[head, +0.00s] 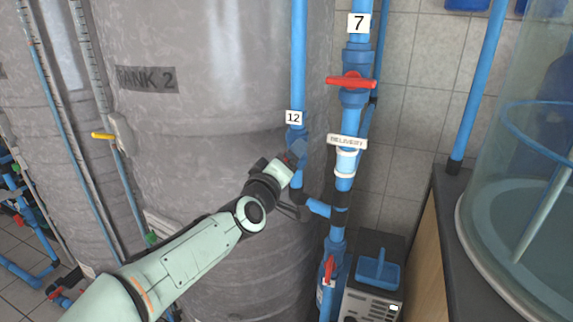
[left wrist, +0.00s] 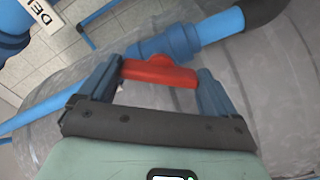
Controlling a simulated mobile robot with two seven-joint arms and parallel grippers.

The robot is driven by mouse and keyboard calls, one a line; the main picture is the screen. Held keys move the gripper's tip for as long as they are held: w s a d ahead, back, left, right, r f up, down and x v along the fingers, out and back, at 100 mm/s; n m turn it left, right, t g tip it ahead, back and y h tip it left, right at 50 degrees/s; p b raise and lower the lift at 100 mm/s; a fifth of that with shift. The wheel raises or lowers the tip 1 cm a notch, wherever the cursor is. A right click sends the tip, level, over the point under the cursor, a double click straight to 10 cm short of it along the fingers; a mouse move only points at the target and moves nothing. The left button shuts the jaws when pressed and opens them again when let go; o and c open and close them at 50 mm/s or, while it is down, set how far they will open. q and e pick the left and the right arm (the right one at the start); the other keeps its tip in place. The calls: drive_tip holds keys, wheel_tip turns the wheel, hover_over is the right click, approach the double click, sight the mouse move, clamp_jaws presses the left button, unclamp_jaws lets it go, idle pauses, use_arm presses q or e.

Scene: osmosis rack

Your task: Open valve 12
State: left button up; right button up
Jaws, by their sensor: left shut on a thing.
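Valve 12 (head: 297,134) is a blue valve on the vertical blue pipe in front of tank 2, just below the white "12" label (head: 294,118). Its red handle (left wrist: 160,72) shows clearly in the left wrist view, lying crosswise between my fingers. In the head view the handle is mostly hidden by my gripper. My left gripper (head: 296,152) reaches in from the lower left and is shut on the red handle; its fingers also show in the left wrist view (left wrist: 158,85). My right gripper is in neither view.
Right beside it stands another blue pipe with the "7" label (head: 358,24), a red handle (head: 351,81) and a "DELIVERY" tag (head: 347,142). A lower red handle (head: 328,269) is on that pipe. Tank 2 (head: 210,80) is close behind. A clear tank (head: 520,200) stands right.

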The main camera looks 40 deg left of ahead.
use_arm(q)
drive_tip(key=shift+n+b, duration=0.65)
drive_tip(key=shift+n, duration=3.05)
drive_tip(key=o, duration=0.7)
drive_tip(key=shift+o, duration=0.2)
drive_tip(key=shift+s, duration=0.1)
drive_tip(key=v, duration=1.3)
